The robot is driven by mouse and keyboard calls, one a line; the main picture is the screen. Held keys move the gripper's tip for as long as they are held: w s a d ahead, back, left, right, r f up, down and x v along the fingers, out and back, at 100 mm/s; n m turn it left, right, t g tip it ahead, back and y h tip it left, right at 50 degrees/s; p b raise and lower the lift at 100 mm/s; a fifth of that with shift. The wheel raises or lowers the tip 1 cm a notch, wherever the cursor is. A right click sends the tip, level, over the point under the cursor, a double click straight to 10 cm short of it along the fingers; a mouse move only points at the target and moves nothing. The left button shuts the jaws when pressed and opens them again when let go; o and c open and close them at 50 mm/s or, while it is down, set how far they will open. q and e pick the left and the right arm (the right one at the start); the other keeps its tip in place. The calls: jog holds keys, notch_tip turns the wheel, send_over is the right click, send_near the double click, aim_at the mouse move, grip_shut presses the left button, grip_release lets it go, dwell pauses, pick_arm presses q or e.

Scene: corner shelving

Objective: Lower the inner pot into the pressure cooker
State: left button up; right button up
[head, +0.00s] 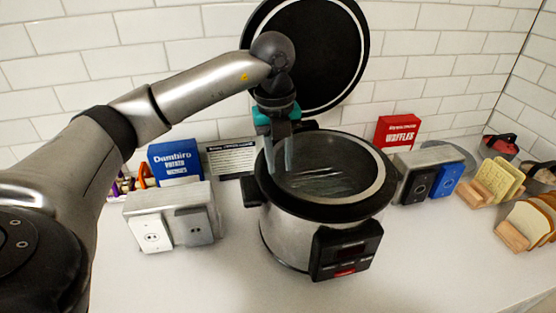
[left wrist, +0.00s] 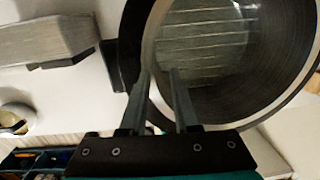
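The pressure cooker (head: 285,233) stands upright on the counter, with a metal body, dark rim and front control panel. Its round lid (head: 335,50) is raised behind it. The inner pot (head: 383,185) sits inside the cooker, with its pale rim near the cooker's rim; how deep it sits is hard to judge. It also shows in the left wrist view (left wrist: 205,45). My left gripper (head: 281,165) points down at the pot's left rim. In the left wrist view its two fingers (left wrist: 160,75) are apart, one on each side of the rim. My right gripper is not in view.
A blue box (head: 175,163) and a grey block with outlet plates (head: 152,232) stand left of the cooker. A red box (head: 397,131), another switch block (head: 417,181) and bread racks (head: 525,225) stand right. The front counter is clear.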

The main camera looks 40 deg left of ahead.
pick_arm(q)
notch_tip(320, 180, up, 15)
jog(key=s+p, duration=0.1)
jog(key=p, duration=0.2)
jog(key=shift+a, duration=0.15)
dwell(0.3)
dwell(0.8)
